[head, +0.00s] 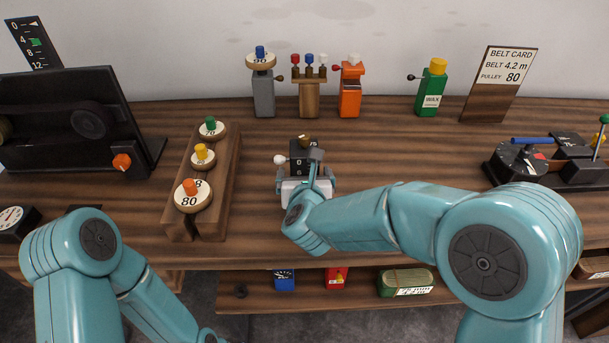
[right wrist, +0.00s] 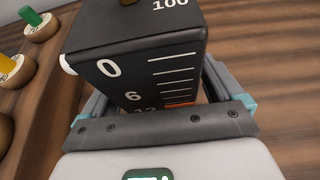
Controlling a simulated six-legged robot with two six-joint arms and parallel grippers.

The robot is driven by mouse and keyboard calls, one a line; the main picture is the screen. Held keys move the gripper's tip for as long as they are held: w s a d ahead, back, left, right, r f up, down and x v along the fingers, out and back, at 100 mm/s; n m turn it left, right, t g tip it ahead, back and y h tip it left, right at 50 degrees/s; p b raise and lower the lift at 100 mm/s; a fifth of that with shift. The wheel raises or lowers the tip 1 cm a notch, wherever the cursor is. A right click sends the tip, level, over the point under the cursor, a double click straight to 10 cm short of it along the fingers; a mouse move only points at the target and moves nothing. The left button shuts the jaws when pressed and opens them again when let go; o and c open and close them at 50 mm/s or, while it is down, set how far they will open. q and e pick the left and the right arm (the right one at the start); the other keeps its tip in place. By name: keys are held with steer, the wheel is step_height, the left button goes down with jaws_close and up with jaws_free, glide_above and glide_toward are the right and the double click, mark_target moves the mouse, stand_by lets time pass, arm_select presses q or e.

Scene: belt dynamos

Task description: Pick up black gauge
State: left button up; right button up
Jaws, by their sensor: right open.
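A black block-shaped gauge (head: 299,151) stands on the bench in front of me, with a white knob on its left side and a brass piece on top. In the right wrist view the black gauge (right wrist: 140,62) fills the middle, with a white 0-6-12 scale, an orange mark and "100" on top. My right gripper (head: 305,183) is open, with a finger on each side of the gauge's lower part. I cannot tell whether the fingers touch it. The right forearm and wrist hide part of its front. My left gripper is out of view; only its arm shows at lower left.
A wooden rack (head: 225,185) with several knobbed discs stands close left of the gauge. An orange holder (head: 350,93) and a green wax bottle (head: 431,92) stand behind. A black machine (head: 570,168) is at the right. Bench between gauge and machine is clear.

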steer(key=shift+s, duration=0.1)
steer(key=c, duration=0.3)
steer(key=shift+r, duration=0.1)
steer(key=c, duration=1.2)
steer(key=shift+r, duration=0.1)
steer(key=shift+w+r, duration=0.2)
steer(key=shift+r, duration=0.15)
step_height(320, 180, up, 19)
steer(key=p, duration=0.4)
steer(key=shift+s+r, duration=0.1)
step_height(320, 180, down, 19)
steer(key=b, duration=1.8)
steer(key=shift+b, duration=0.4)
